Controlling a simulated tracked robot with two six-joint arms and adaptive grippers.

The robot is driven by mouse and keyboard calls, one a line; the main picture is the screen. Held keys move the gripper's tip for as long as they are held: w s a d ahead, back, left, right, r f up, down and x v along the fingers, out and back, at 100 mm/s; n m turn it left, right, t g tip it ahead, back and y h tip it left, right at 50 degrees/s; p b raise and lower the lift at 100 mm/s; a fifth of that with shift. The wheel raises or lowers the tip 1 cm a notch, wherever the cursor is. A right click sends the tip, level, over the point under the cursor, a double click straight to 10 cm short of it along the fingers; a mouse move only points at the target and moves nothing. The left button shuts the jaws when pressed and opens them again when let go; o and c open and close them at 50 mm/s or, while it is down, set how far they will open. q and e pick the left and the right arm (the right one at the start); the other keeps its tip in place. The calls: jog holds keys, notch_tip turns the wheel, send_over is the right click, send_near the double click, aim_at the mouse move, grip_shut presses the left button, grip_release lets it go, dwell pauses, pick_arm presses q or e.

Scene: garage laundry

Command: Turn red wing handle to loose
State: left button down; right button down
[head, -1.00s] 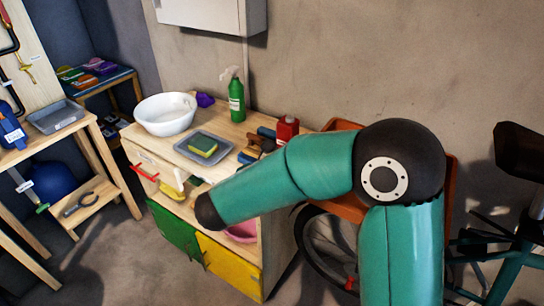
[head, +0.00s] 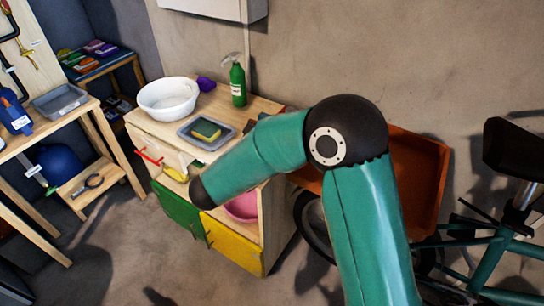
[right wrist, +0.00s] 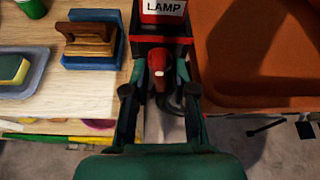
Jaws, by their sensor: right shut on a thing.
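The red wing handle (right wrist: 157,66) is between the fingers of my right gripper (right wrist: 160,76) in the right wrist view. It is just below a red block labelled LAMP (right wrist: 163,12). The gripper is shut on the handle, and the fingers hide part of it. My left gripper is in neither current view.
The wooden cabinet (head: 255,112) holds a white basin (head: 168,98), a tray with a sponge (head: 206,131) and a green spray bottle (head: 238,83). A wooden-handled brush (right wrist: 88,42) lies left of the gripper. An orange bin (right wrist: 262,60) is close on its right.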

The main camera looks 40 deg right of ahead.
jog(key=c, duration=1.2)
grip_release()
jog(key=shift+d+f, duration=0.15)
jog(key=shift+f, duration=0.05)
jog(key=shift+a+r, duration=0.15)
jog(key=shift+a, duration=0.05)
jog(key=v, duration=1.1)
jog(key=shift+a, duration=0.3)
jog(key=shift+s, duration=0.15)
